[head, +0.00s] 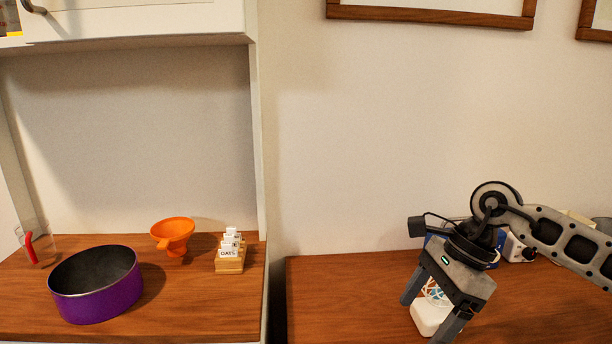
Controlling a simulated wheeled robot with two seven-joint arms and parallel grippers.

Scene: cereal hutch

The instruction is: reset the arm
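My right arm comes in from the right side of the head view. Its gripper (422,322) points down over the right counter, with its two fingers spread apart. A white box-like item (430,316) with a blue and orange print shows between and behind the fingers, low on the counter. The gripper hides part of it, and I cannot tell whether a finger touches it. My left gripper is not in view.
On the left counter (200,315) stand a purple pot (105,300), an orange funnel (173,234), a wooden holder with white labels (230,262) and a clear red-handled cup (37,248). Partly hidden items stand behind my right arm. A white panel (258,150) rises between counters.

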